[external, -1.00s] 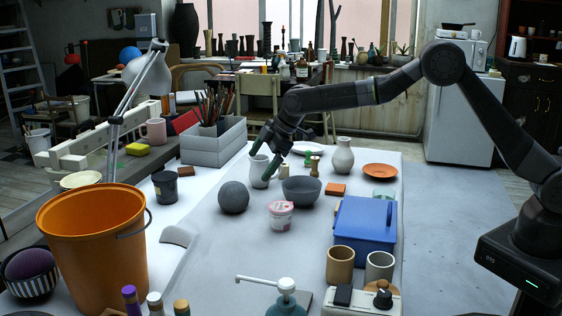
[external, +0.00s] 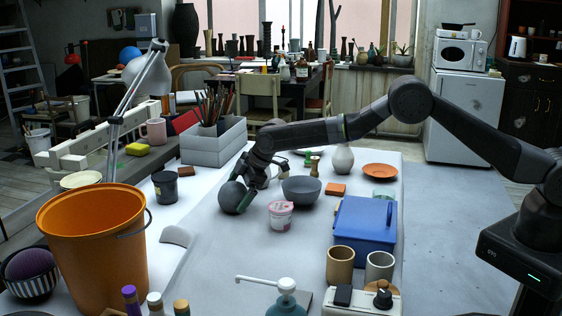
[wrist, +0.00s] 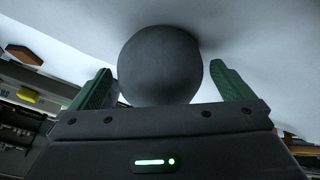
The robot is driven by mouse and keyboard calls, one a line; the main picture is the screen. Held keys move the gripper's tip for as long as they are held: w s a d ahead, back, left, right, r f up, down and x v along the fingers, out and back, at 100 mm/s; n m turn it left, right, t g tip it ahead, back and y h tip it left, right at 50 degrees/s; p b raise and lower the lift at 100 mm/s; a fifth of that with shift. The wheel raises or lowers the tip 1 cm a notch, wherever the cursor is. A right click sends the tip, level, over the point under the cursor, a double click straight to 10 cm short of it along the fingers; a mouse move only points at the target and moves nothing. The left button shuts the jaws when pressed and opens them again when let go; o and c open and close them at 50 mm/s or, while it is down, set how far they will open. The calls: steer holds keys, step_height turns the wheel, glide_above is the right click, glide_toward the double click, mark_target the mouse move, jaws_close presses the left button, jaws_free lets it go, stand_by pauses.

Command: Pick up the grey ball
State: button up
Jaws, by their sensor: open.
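The grey ball (external: 231,197) rests on the white table, left of the dark bowl. My gripper (external: 241,198) is down at the ball, coming from above and the right. In the wrist view the grey ball (wrist: 160,66) sits between the two green fingers of my gripper (wrist: 163,88). The fingers stand wide, one on each side. A gap shows at the right finger; the left finger is close to the ball's edge, and I cannot tell if it touches.
A dark bowl (external: 301,190) and a pink-and-white cup (external: 280,216) stand right of the ball. A grey box of brushes (external: 214,147) is behind it. An orange bucket (external: 95,245) is at the front left. Bare table lies in front of the ball.

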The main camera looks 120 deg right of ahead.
steer(key=shift+x, duration=0.8)
steer(key=shift+s, duration=0.1)
steer(key=c, duration=1.3)
steer(key=shift+r, duration=0.15)
steer(key=shift+c, duration=1.4)
steer(key=shift+r, duration=0.1)
